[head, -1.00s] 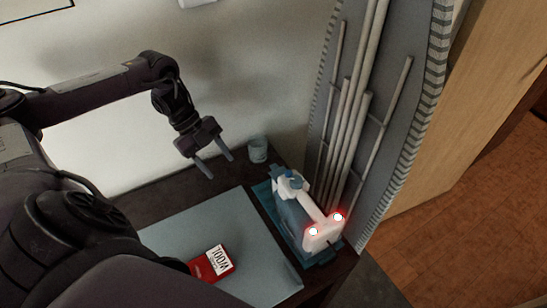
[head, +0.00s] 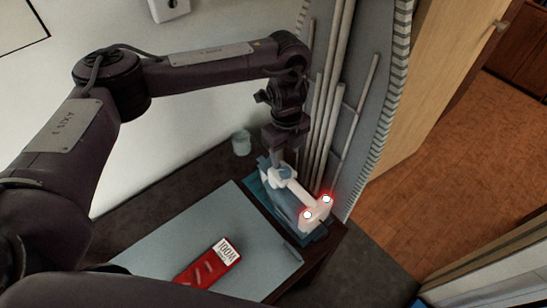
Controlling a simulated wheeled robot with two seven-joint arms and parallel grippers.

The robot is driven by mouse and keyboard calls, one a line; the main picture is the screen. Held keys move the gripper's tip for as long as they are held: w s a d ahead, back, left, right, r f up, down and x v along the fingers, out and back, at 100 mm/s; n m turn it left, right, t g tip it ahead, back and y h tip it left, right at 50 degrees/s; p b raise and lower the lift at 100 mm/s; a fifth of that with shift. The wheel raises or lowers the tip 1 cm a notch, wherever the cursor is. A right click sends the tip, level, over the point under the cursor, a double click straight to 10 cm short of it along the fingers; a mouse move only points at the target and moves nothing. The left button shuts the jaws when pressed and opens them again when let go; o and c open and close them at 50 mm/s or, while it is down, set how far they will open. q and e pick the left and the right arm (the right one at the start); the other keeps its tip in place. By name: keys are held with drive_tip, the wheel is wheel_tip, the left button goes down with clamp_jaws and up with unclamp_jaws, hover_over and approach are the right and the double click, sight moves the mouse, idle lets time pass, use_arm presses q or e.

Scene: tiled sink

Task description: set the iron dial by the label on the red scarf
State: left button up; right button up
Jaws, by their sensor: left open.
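The red scarf (head: 203,272) lies folded on the grey board, and its white label (head: 228,250) reads WOOL, upside down in the picture. The iron (head: 317,211), white and blue, sits on a blue rest (head: 256,188) at the table's right side. Two red-ringed lights glow at its near end. I cannot make out the dial or its setting. My left gripper (head: 278,156) is open, pointing down just above the far end of the iron. Its fingers are hard to see, and I cannot tell whether they touch the iron. My right gripper is not in view.
A pale cup (head: 241,142) stands behind the iron near the wall. An upright ironing board (head: 352,125) leans close behind and right of the iron. The grey board (head: 165,235) is mostly clear around the scarf. A wooden door (head: 440,75) stands to the right.

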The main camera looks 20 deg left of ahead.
sight(285, 170)
use_arm(q)
drive_tip(key=shift+w+r, duration=0.2)
drive_tip(key=shift+s+f, duration=0.1)
drive_tip(key=shift+f, duration=0.15)
wheel_tip(285, 170, down, 7)
drive_tip(key=shift+s+r+b, duration=0.1)
drive_tip(key=shift+b, duration=0.65)
drive_tip(key=shift+c, duration=0.3)
drive_tip(key=c, duration=0.9)
